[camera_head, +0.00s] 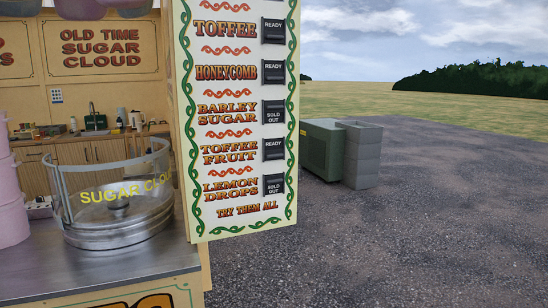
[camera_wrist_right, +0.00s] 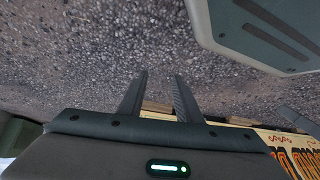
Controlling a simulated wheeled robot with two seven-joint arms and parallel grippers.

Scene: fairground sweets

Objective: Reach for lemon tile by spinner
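The lemon tile (camera_head: 274,184) is a small dark plate reading SOLD OUT. It sits to the right of the LEMON DROPS lettering, low on the cream menu board (camera_head: 235,222). The spinner (camera_head: 118,236) is a round metal pan with a clear SUGAR CLOUD guard, on the counter left of the board. In the right wrist view my right gripper (camera_wrist_right: 160,75) has its two dark fingers apart, with nothing between them and gravel beyond. The tile does not show in that view. Neither gripper shows in the head view.
The steel counter (camera_head: 100,275) ends just below the board, with pink tubs (camera_head: 8,205) at its left edge. Open gravel (camera_head: 400,240) lies right of the board.

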